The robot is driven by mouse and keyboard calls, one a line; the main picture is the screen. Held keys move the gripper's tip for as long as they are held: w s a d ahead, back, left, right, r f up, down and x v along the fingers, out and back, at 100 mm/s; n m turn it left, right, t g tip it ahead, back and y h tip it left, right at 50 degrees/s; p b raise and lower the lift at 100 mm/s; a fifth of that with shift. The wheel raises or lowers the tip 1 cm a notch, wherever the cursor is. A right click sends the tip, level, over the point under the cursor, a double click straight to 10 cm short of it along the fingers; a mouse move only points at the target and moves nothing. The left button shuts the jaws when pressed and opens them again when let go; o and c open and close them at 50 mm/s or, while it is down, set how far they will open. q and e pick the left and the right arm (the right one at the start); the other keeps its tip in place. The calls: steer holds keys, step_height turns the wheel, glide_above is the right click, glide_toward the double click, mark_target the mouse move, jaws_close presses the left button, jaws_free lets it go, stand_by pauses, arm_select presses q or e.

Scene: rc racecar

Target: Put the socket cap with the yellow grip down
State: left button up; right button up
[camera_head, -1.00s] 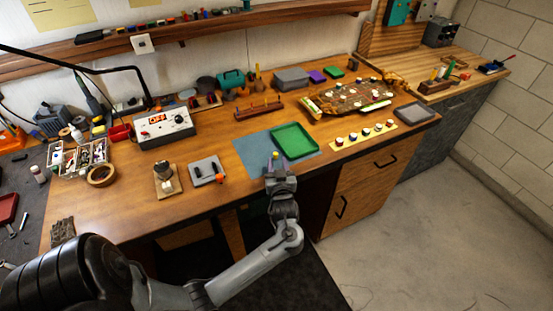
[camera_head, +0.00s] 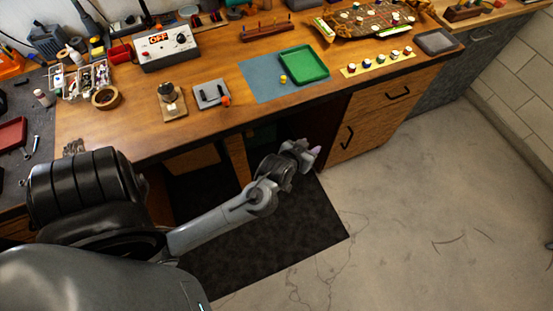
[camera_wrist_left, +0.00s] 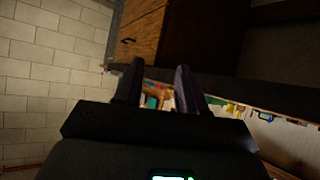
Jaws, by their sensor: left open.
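A small yellow piece, which looks like the socket cap with the yellow grip (camera_head: 283,79), stands on the blue-grey mat (camera_head: 256,87) beside the left edge of the green tray (camera_head: 303,65). My left gripper (camera_head: 316,152) is off the table, in front of the drawers and above the floor, well apart from the cap. In the left wrist view its two dark fingers (camera_wrist_left: 158,90) are spread with nothing between them. My right gripper is not in view.
A row of several small caps on a yellow strip (camera_head: 379,63) lies right of the green tray. A grey holder (camera_head: 211,94) and a wooden stand (camera_head: 171,101) are to the left. A power supply (camera_head: 167,48) sits further back. The floor in front is clear.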

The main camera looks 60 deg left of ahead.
arm_select(q)
steer(key=s+d+f+m+g+h, duration=0.1)
steer(key=s+d+m+g+h, duration=0.1)
steer(key=s+d, duration=0.5)
steer(key=shift+s+f+m+g+h, duration=0.15)
steer(key=shift+f+m+g+h, duration=0.25)
steer(key=shift+m+h, duration=0.45)
steer(key=shift+o, duration=0.6)
steer(key=s+d+m+g, duration=0.3)
steer(key=s+g, duration=0.1)
steer(key=s, duration=0.6)
steer(key=shift+s+d+h, duration=0.15)
steer(key=shift+d+h, duration=0.15)
steer(key=shift+h, duration=0.05)
steer(key=shift+m, duration=0.25)
